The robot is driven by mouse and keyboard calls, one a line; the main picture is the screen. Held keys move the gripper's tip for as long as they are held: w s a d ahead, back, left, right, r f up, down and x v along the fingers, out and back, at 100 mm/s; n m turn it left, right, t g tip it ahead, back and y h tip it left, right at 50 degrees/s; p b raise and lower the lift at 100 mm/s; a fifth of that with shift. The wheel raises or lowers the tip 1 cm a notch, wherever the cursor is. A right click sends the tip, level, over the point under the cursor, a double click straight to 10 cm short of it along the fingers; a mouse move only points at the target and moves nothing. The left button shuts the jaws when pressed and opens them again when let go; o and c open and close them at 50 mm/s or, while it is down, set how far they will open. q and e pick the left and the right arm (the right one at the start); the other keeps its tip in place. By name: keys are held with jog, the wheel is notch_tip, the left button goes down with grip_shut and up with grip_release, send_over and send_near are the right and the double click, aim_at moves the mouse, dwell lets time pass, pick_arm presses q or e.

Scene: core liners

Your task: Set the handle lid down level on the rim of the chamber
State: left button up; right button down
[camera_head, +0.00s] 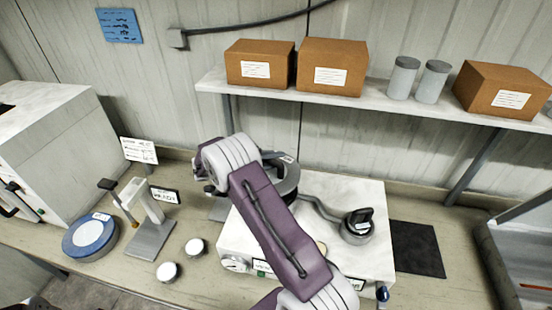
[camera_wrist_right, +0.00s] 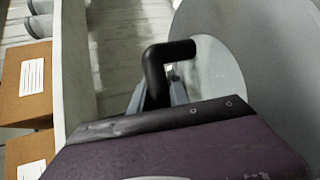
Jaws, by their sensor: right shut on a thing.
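My right gripper (camera_head: 274,157) is above the back left of the white bench unit, partly hidden by its own wrist. In the right wrist view it is shut on a black bent handle (camera_wrist_right: 160,68). A large grey disc, the handle lid (camera_wrist_right: 225,70), stands beside the handle and runs out of the picture at the right. In the head view a dark grey round body, seemingly the chamber (camera_head: 290,184), shows behind my right arm. My arm hides much of it, so I cannot tell whether the lid touches its rim. My left gripper is not seen.
The white unit (camera_head: 340,190) carries a small cylinder with a black knob (camera_head: 358,226), joined to a grey hose. A blue-rimmed disc (camera_head: 90,236), a small stand (camera_head: 150,238) and two small tins are at left. A shelf (camera_head: 300,96) with boxes hangs behind.

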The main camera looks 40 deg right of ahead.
aim_at(276, 170)
jog(key=f, duration=0.2)
jog(key=f+b, duration=0.2)
jog(key=f, duration=0.1)
jog(key=shift+w+d+f, duration=0.2)
jog(key=shift+w+f, duration=0.05)
jog(key=shift+f, duration=0.05)
jog(key=shift+f+b, duration=0.4)
jog(key=shift+f, duration=0.25)
jog(key=shift+f, duration=0.1)
jog(key=shift+f+b, duration=0.45)
jog(key=shift+b, duration=0.15)
jog(key=c, duration=1.3)
grip_release()
jog(key=shift+o, duration=0.7)
jog(key=shift+s, duration=0.1)
